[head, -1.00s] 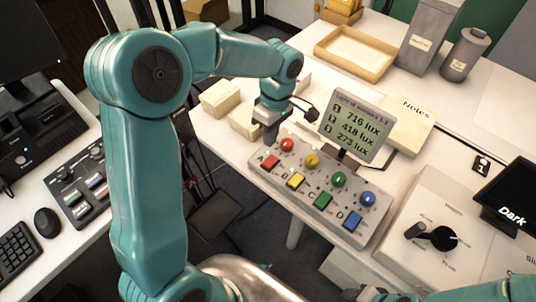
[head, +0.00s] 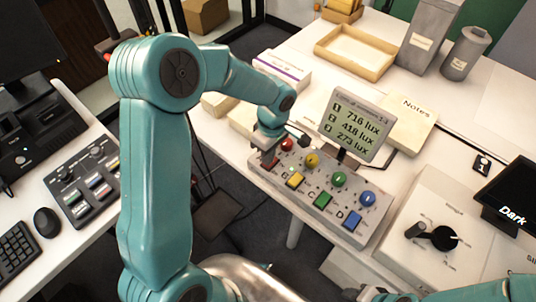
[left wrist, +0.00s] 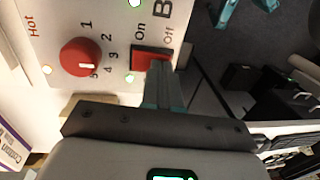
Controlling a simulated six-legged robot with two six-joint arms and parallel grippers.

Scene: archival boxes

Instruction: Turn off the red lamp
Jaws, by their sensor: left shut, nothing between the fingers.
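The grey control panel (head: 345,207) carries knobs and rocker switches in red, yellow, green and blue. The red knob (head: 287,144) shows at its far left end, and also in the left wrist view (left wrist: 82,57). The red switch (left wrist: 150,61) has On and Off printed beside it. My left gripper (left wrist: 160,68) is shut and empty, with its fingertips at the Off side of that switch; whether they press it I cannot tell. In the head view my left gripper (head: 269,155) covers most of the red switch. No red lamp itself is recognisable. My right gripper is out of view.
The lux display (head: 355,125) stands behind the panel, reading 716, 418 and 273. A dial box (head: 432,225) and a Dark screen (head: 508,198) stand to the right. Pale boxes (head: 283,70) lie behind my left arm.

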